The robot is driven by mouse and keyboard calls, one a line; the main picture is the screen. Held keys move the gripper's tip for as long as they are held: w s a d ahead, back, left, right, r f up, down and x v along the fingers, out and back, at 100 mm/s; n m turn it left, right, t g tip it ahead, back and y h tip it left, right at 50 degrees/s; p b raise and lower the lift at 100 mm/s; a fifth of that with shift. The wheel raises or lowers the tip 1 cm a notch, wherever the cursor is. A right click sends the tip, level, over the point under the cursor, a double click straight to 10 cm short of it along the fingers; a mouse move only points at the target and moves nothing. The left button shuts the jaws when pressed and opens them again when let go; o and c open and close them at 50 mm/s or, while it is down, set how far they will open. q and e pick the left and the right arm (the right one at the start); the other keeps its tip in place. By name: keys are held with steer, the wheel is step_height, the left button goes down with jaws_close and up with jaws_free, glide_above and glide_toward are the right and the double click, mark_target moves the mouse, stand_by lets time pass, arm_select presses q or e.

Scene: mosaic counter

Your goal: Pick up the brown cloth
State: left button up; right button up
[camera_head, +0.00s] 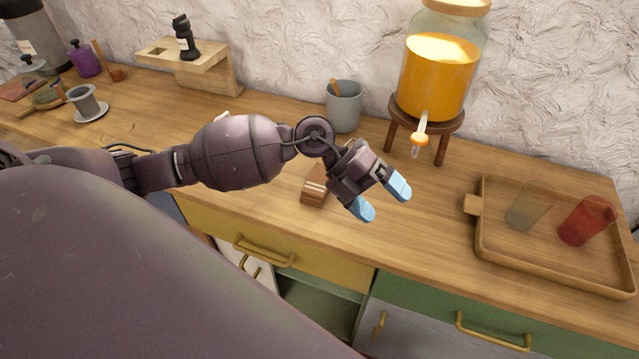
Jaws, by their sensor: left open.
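A small brown item (315,188) with a pale stripe lies on the wooden counter, left of my left gripper; it may be the folded brown cloth, but I cannot tell its material. Part of it is hidden behind my gripper and wrist. My left gripper (381,199) has blue fingertips spread apart, with nothing between them, above the counter just right of this item. A flat reddish-brown piece (20,88) lies at the far left of the counter; I cannot tell if it is cloth. My right gripper is not in view.
A grey mug (343,106) and a juice dispenser (438,80) on a wooden stand are behind my gripper. A wooden tray (545,271) with two cups is at right. A wooden stand (195,68) is at back left. The counter between gripper and tray is clear.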

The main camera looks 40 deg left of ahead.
arm_select(q)
steer(key=w+a+f+y, duration=0.2)
steer(key=a+y, duration=0.4)
steer(key=a, duration=0.1)
step_height(320, 180, up, 2)
steer(key=y, duration=0.6)
glide_above(320, 180)
steer(key=shift+g, duration=0.4)
steer(key=f, duration=0.3)
steer(key=a+f, duration=0.1)
steer(key=f, duration=0.1)
steer(key=shift+s+f, duration=0.1)
steer(key=shift+d+f+b, duration=0.15)
steer(key=shift+d+f, duration=0.05)
steer(key=shift+f, duration=1.1)
steer(key=shift+d+f+b, duration=0.15)
steer(key=shift+f, duration=1.15)
steer(key=shift+r, duration=0.1)
steer(key=c, duration=1)
